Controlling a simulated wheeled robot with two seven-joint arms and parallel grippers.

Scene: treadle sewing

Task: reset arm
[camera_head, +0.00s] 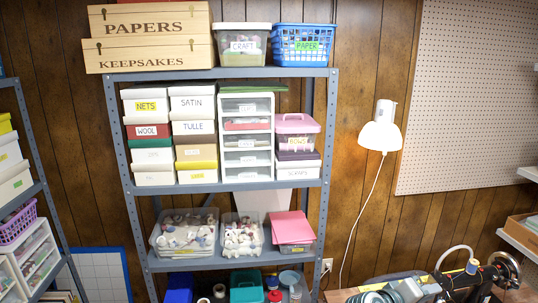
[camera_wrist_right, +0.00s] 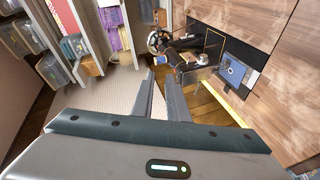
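My right gripper (camera_wrist_right: 161,76) shows in the right wrist view with its two grey fingers apart. In the head view, a dark machine with a round wheel (camera_head: 505,270) and grey curved tubing stands at the bottom right, cut off by the frame edge. I cannot clearly make out my right gripper among these parts. My left gripper is in neither view.
A grey metal shelf (camera_head: 223,73) holds labelled boxes and clear bins. Another shelf (camera_head: 33,190) stands at the left edge. A white lamp (camera_head: 381,128) hangs on the wood wall beside a pegboard (camera_head: 470,95).

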